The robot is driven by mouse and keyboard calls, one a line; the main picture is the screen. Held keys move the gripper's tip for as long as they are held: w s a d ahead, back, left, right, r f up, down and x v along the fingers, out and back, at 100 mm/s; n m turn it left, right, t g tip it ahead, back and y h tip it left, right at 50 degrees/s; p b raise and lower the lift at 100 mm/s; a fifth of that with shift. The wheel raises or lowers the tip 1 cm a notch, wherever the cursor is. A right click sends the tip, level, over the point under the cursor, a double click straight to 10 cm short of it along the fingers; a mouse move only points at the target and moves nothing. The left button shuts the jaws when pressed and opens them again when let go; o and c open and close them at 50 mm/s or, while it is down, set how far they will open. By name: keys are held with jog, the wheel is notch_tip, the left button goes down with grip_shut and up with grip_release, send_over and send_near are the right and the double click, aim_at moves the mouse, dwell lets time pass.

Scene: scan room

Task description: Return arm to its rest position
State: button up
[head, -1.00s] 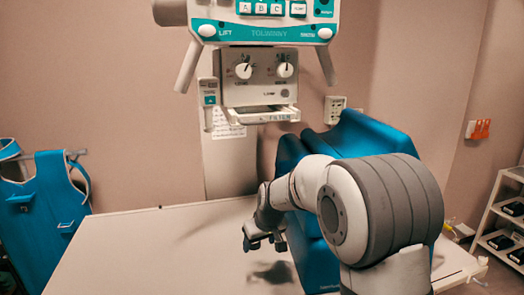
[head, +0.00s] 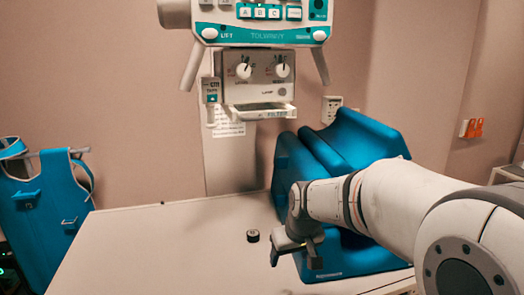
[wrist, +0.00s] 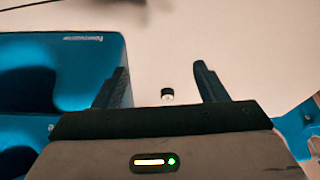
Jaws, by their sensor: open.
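My gripper (head: 298,257) is at the end of my bent arm, at right of centre in the head view, in front of the blue padded block (head: 345,148). Its fingers point down and are apart with nothing between them. The wrist view shows the open fingers (wrist: 161,80) over the pale tabletop (wrist: 228,55).
The blue block fills the table's right side, close to my arm. The X-ray head with its control panel (head: 262,32) and filter slot (head: 262,112) hangs above the back. A blue apron (head: 45,205) hangs at left. The table's (head: 165,250) left half is clear.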

jog(key=s+d+m, duration=0.1)
jog(key=s+d, duration=0.1)
jog(key=s, duration=0.4)
jog(key=s+d+m, duration=0.1)
jog(key=s+d, duration=0.2)
jog(key=s, duration=0.4)
jog(key=s+d+m+h, duration=0.1)
jog(key=s+d, duration=0.2)
jog(key=s, duration=0.4)
jog(key=shift+d+r+g, duration=0.15)
jog(key=shift+g, duration=0.25)
